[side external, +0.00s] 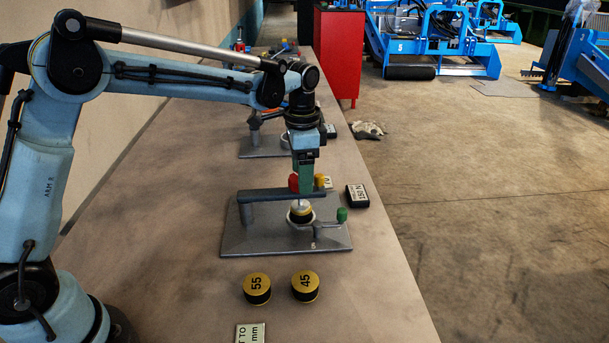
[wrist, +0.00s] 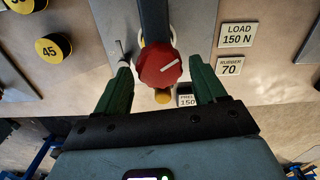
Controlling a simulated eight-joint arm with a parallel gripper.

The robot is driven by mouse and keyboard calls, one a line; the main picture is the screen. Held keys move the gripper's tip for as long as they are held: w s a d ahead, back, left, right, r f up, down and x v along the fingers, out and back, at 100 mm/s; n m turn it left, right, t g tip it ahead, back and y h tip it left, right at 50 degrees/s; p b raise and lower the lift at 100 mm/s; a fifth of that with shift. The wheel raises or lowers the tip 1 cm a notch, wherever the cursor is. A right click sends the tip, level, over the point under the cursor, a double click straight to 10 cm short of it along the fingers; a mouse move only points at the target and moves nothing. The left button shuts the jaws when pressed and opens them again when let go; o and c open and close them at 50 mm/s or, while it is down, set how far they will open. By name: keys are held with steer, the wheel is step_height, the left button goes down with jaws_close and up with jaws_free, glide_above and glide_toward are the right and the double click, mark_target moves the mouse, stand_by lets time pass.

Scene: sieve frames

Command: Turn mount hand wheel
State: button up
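The red hand wheel (wrist: 157,65) has a white line across its face, tilted up to the right in the wrist view. In the side view the hand wheel (side external: 293,182) shows partly at the end of the dark bar of the mount (side external: 262,196), which stands on a grey base plate (side external: 240,241). My gripper (wrist: 161,68) has its green fingers apart, one on each side of the wheel, with visible gaps. In the side view my gripper (side external: 305,180) points down beside the wheel; one finger hides part of this area.
Two gold-topped weights marked 55 (side external: 257,288) and 45 (side external: 305,286) stand in front of the plate. A black 150 N block (side external: 357,196) is to the right. A green knob (side external: 342,214) is on the mount's right. A second mount stands behind. Bare table lies left.

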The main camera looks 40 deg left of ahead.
steer(key=shift+o, duration=0.5)
step_height(320, 180, up, 12)
stand_by(0.4)
steer(key=s+a+f+n+t, duration=0.1)
steer(key=s+f+n+t, duration=0.2)
steer(key=s, duration=0.6)
steer(key=s+a+f+n+t, duration=0.1)
steer(key=s+f+n+t, duration=0.3)
steer(key=s, duration=0.5)
steer(key=shift+s+a+f+n, duration=0.15)
steer(key=shift+a+f+n, duration=0.25)
steer(key=shift+f, duration=0.35)
